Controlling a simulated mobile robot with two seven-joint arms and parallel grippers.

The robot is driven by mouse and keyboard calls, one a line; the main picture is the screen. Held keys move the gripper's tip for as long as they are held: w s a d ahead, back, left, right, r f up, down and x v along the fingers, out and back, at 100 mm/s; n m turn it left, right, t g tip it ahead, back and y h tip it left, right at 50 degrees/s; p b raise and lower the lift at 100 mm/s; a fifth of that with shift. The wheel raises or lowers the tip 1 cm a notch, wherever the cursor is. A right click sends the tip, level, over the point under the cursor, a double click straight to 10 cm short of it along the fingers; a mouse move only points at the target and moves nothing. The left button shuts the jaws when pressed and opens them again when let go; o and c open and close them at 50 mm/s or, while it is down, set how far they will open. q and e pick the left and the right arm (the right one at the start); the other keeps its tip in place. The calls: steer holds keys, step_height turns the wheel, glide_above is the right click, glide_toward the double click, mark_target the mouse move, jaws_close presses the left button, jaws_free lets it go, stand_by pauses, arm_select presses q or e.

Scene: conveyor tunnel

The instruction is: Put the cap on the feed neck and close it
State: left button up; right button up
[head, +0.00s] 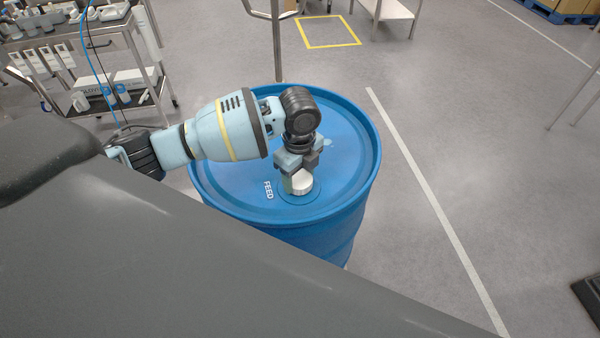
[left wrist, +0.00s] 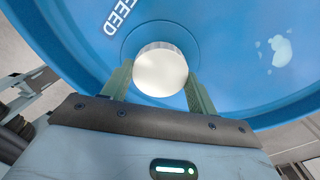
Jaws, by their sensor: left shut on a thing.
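A white ribbed cap (head: 299,183) is at the feed neck on top of the blue drum (head: 230,190), beside the white FEED lettering. My left gripper (head: 297,172) comes down from above and is shut on the cap. In the left wrist view the cap (left wrist: 160,72) sits between the two fingers of my left gripper (left wrist: 160,88), over a round blue ring on the lid. The feed neck itself is hidden under the cap, so I cannot tell whether the cap is seated or threaded. My right gripper is not in view.
A grey cart (head: 90,50) with bottles and boxes stands at the back left. A metal table (head: 390,8) is at the back. A pale wet-looking patch (left wrist: 280,50) lies on the lid in the left wrist view.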

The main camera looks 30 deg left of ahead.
arm_select(q)
steer(key=shift+m, duration=0.4)
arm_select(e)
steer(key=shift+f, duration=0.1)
arm_select(q)
steer(key=m, duration=0.5)
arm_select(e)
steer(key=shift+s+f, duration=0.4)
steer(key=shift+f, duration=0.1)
arm_select(q)
steer(key=m+b, duration=0.1)
steer(key=m, duration=0.2)
steer(key=shift+f, duration=0.1)
steer(key=shift+m, duration=1.1)
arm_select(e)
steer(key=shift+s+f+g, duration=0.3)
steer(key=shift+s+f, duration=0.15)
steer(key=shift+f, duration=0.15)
